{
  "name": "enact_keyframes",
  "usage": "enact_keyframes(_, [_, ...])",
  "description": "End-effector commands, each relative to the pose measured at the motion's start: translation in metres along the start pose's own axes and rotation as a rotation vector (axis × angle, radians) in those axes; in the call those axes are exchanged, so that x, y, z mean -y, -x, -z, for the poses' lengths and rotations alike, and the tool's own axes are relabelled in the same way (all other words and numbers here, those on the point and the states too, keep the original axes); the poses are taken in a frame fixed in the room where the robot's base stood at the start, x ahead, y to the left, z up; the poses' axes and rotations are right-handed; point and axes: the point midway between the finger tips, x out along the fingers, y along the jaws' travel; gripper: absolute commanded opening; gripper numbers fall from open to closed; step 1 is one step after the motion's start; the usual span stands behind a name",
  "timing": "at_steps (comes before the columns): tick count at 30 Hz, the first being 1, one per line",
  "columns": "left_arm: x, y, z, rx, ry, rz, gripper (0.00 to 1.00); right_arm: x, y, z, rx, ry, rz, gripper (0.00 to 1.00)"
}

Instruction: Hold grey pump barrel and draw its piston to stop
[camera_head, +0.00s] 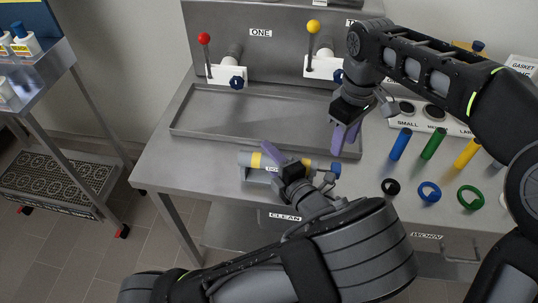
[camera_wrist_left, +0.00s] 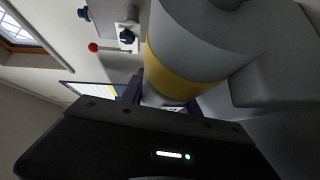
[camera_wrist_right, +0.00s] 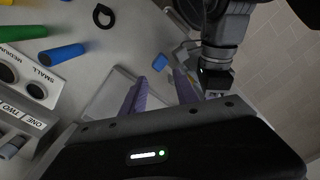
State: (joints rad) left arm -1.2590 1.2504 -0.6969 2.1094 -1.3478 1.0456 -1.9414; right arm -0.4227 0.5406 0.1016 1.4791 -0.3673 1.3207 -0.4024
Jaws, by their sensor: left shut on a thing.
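The grey pump barrel (camera_head: 244,158) with a yellow band lies level in a grey cradle at the table's front. Its blue piston end (camera_head: 335,168) points right; a blue end also shows in the right wrist view (camera_wrist_right: 160,62). The barrel and band (camera_wrist_left: 180,62) fill the left wrist view. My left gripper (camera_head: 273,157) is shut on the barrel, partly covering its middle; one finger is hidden. My right gripper (camera_head: 346,137) is above and near the blue end, its purple fingers (camera_wrist_right: 160,92) apart and empty.
A shallow grey tray (camera_head: 185,125) lies behind the barrel, below red and yellow levers. Blue, green and yellow cylinders (camera_head: 433,143) and several rings (camera_head: 429,191) lie to the right, by a holed block marked SMALL. A cart (camera_head: 60,85) stands left.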

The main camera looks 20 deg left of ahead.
Motion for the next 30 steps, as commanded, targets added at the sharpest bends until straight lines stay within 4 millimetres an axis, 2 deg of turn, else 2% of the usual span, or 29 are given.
enact_keyframes(3, [0.001,0.000,0.000,0.000,0.000,0.002,0.00,0.000,0.000,0.000,0.000,0.000,0.000,0.36])
enact_keyframes(9, [0.001,0.000,0.000,0.000,0.000,0.002,0.00,0.000,0.000,0.000,0.000,-0.003,0.002,0.53])
enact_keyframes(11, [0.001,0.000,0.000,0.000,0.000,0.002,0.00,-0.001,-0.002,-0.002,0.000,-0.018,0.011,0.53])
enact_keyframes(14, [0.001,0.000,0.000,0.000,0.000,0.002,0.00,-0.002,-0.010,-0.008,0.002,-0.102,0.059,0.53])
enact_keyframes(16, [0.001,0.000,0.000,0.000,0.000,0.002,0.00,-0.003,-0.019,-0.016,0.005,-0.217,0.124,0.53])
enact_keyframes(20, [0.001,0.000,0.000,0.000,0.000,0.002,0.00,-0.006,-0.043,-0.036,0.027,-0.563,0.319,0.53])
enact_keyframes(24, [0.001,0.000,0.000,0.000,0.000,0.002,0.00,-0.011,-0.063,-0.058,0.097,-1.064,0.612,0.53])
enact_keyframes(30, [0.001,0.000,0.000,0.000,0.000,0.003,0.00,-0.040,-0.071,-0.081,0.278,-1.739,1.067,0.53])
